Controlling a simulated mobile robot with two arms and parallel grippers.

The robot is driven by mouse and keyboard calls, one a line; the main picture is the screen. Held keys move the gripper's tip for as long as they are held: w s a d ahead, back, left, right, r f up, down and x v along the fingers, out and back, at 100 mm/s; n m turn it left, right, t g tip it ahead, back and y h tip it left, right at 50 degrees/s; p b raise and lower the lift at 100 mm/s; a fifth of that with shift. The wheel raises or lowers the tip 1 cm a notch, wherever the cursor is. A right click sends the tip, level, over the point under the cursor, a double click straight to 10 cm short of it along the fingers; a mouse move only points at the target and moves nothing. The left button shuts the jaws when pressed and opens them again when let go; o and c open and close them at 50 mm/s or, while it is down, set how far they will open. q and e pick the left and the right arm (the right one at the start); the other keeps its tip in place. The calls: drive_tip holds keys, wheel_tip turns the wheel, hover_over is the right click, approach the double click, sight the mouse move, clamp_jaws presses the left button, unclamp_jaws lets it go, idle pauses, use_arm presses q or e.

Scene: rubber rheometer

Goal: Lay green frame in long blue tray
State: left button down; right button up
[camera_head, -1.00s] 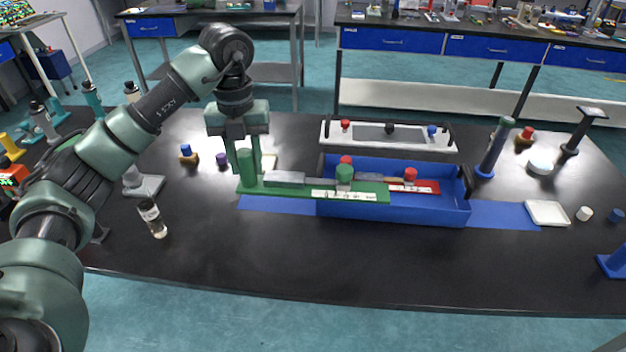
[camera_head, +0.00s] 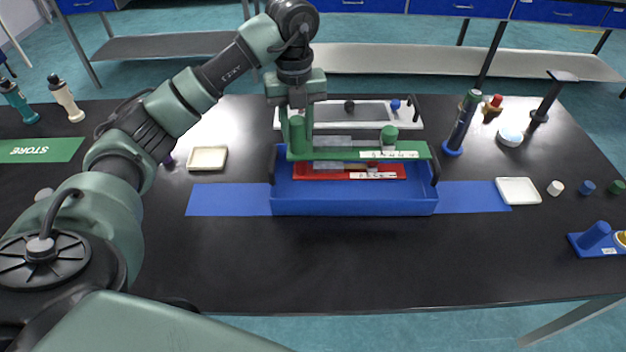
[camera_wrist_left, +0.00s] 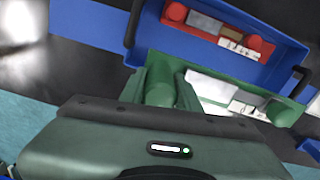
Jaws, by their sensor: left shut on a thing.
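The green frame (camera_head: 340,155) is a long flat bar with a green post at its left end, a green knob (camera_head: 389,136) and a white label. My left gripper (camera_head: 297,118) is shut on the post and holds the frame level, above the long blue tray (camera_head: 350,206). The frame also shows in the left wrist view (camera_wrist_left: 160,88), next to the gripper body. A red frame (camera_head: 380,172) with a white label lies inside the tray, partly hidden by the green frame. The tray has black end handles. My right gripper is not in view.
The tray stands on a blue strip (camera_head: 228,199). A white tray (camera_head: 415,118) is behind it. A dark post on a blue base (camera_head: 460,132) stands to the right. A small white dish (camera_head: 518,190) lies farther right. The front table area is clear.

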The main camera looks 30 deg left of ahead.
sight(298, 145)
use_arm(q)
wheel_tip(298, 145, down, 16)
drive_tip(key=shift+w+r+p, duration=0.1)
drive_tip(key=shift+p, duration=1.05)
drive_tip(key=shift+f, duration=0.5)
drive_tip(key=c, duration=1)
unclamp_jaws()
drive_tip(key=shift+f, duration=0.15)
wheel_tip(298, 145, up, 12)
drive_tip(key=b, duration=0.2)
drive_tip(key=shift+r+b, duration=0.2)
drive_tip(key=shift+b, duration=0.1)
